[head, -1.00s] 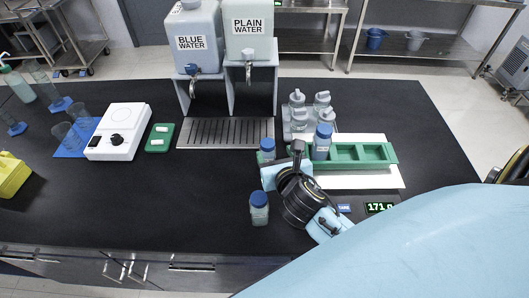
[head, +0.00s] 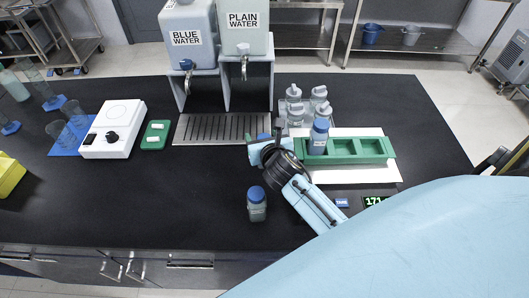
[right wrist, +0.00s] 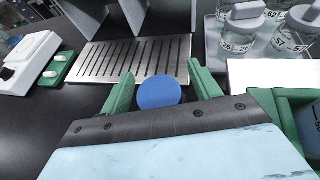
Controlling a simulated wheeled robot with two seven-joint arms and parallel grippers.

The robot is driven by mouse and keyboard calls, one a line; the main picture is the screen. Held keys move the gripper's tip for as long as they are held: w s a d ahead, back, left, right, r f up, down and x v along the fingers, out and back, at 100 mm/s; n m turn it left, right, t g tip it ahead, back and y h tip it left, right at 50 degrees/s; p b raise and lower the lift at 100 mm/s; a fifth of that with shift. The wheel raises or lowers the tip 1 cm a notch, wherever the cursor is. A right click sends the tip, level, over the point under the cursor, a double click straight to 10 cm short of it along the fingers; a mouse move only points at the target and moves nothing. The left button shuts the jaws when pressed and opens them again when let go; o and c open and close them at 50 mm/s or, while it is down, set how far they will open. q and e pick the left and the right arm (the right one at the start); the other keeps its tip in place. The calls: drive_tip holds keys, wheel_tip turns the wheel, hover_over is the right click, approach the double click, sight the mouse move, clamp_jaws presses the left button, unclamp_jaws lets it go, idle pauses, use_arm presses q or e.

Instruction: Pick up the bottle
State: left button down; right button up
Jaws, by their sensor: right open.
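A blue-capped bottle (head: 264,136) stands in front of the drip tray, mostly hidden behind my right gripper (head: 262,148) in the head view. In the right wrist view its round blue cap (right wrist: 158,92) lies between the two green fingers of my right gripper (right wrist: 162,84). The fingers are apart, and whether they touch the bottle cannot be told. A second blue-capped bottle (head: 257,205) stands upright on the black bench, nearer the front. A third (head: 319,137) stands in the left part of the green rack (head: 372,148). My left gripper is out of view.
Several stoppered glass bottles (right wrist: 240,25) stand on a grey tray behind the rack. The drip tray (head: 215,129) and two water tanks are at the back. A scale with a lit display (head: 375,201) is right of my arm.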

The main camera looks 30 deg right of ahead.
clamp_jaws()
idle(0.3)
